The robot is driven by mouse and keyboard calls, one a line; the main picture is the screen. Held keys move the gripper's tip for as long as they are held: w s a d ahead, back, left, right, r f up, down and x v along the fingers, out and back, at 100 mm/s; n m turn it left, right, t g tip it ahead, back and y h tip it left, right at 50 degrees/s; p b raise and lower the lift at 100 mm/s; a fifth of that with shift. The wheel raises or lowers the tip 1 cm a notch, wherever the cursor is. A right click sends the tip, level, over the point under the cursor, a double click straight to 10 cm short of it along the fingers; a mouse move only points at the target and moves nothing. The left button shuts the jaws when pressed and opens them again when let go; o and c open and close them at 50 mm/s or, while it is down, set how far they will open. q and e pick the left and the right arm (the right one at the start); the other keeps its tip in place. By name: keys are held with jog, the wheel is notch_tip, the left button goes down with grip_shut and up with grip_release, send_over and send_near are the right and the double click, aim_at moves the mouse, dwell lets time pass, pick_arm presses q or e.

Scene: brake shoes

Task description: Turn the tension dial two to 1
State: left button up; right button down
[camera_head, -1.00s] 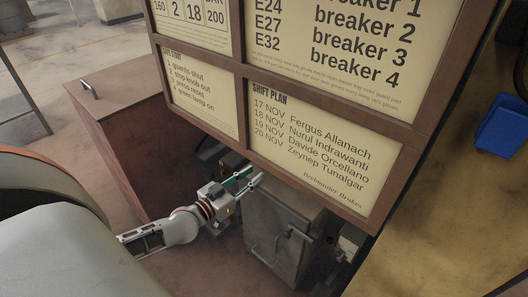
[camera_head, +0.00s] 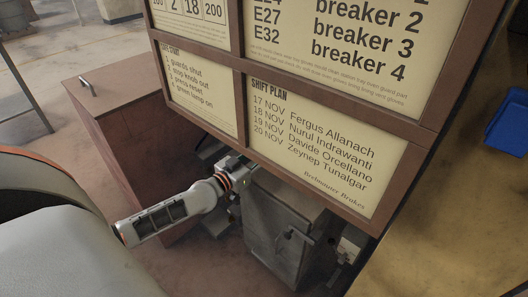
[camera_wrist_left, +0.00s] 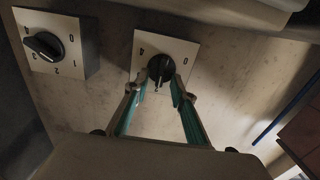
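In the left wrist view, a black dial (camera_wrist_left: 160,68) sits on a pale square plate (camera_wrist_left: 180,48). The digits 0 and 4 show along the plate's upper part; its lower part is largely covered by my gripper. My left gripper (camera_wrist_left: 158,86) has its teal-padded fingers apart, one on each side of this dial's lower part. I cannot tell if they touch it. A second black dial (camera_wrist_left: 42,46) on a similar plate is at the left, with digits 0 to 4 around it. In the head view, my left gripper (camera_head: 238,165) is partly hidden behind the notice board. My right gripper is not in view.
The framed notice board (camera_head: 312,145) overhangs the work area and hides the dials in the head view. A grey metal cabinet (camera_head: 275,235) stands below it, and a brown box (camera_head: 115,130) is at the left. A blue bin (camera_head: 508,120) is at the far right.

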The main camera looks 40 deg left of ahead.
pick_arm(q)
grip_shut()
jog(key=shift+n, duration=0.3)
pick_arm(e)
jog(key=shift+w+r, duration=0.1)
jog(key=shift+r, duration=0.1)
pick_arm(q)
jog(key=n, duration=0.1)
jog(key=n+p, duration=0.1)
jog(key=n, duration=0.1)
jog(key=shift+a+n, duration=0.2)
jog(key=shift+n, duration=0.1)
jog(key=n, duration=0.3)
jog(key=shift+a+f+n, duration=0.1)
jog(key=shift+a+n, duration=0.05)
jog(key=shift+n, duration=0.15)
jog(key=shift+a+f+n, duration=0.1)
jog(key=shift+f+n, duration=0.1)
jog(key=shift+n, duration=1.7)
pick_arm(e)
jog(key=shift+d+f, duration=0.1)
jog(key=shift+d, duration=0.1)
